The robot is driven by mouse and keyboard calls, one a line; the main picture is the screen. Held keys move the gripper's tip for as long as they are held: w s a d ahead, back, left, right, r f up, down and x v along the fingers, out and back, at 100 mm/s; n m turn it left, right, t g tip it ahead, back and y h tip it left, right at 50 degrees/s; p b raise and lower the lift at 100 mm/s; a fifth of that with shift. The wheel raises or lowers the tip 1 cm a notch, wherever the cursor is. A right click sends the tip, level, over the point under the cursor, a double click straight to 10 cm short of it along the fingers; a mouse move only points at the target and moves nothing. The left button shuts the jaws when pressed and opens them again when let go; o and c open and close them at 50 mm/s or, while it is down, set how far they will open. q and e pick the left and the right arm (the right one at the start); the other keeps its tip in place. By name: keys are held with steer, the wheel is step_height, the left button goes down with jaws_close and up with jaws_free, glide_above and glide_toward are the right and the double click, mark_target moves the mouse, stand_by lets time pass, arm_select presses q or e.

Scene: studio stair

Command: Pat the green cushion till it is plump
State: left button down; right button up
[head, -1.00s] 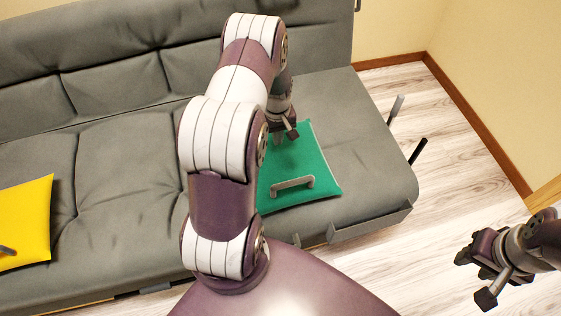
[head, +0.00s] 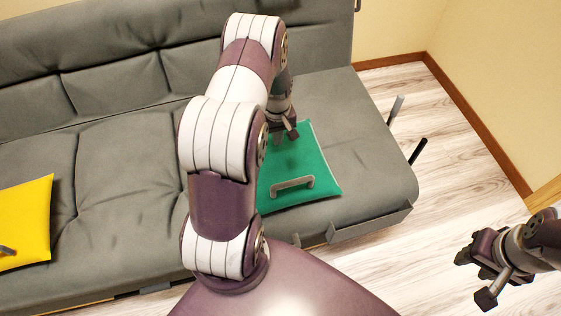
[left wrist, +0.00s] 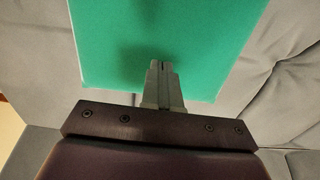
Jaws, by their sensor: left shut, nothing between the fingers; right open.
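The green cushion (head: 312,165) lies flat on the right part of the grey sofa seat, with a grey handle (head: 293,186) on its near side. My left arm hides its left part in the head view. My left gripper (head: 286,134) is shut and empty, pointing down over the cushion's far part. In the left wrist view the shut fingers (left wrist: 161,68) stand in front of the green cushion (left wrist: 200,35), with a soft shadow on it near the tips. I cannot tell whether they touch it. My right gripper (head: 474,277) is open and empty, over the floor at the right.
The grey sofa (head: 125,180) fills the left and middle. A yellow cushion (head: 28,215) with a handle lies at the seat's left. Two short posts, one grey (head: 397,107) and one black (head: 418,151), stick out at the sofa's right end. The wooden floor (head: 455,150) at the right is clear.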

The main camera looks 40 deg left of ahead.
arm_select(q)
steer(key=shift+f, duration=0.15)
steer(key=shift+f+b, duration=0.5)
steer(key=shift+f, duration=0.2)
step_height(320, 180, up, 3)
steer(key=p, duration=0.3)
steer(key=shift+r, duration=0.2)
steer(key=shift+f, duration=0.15)
steer(key=shift+f, duration=0.15)
steer(key=shift+f+b, duration=0.8)
steer(key=shift+f, duration=0.55)
steer(key=shift+r, duration=0.1)
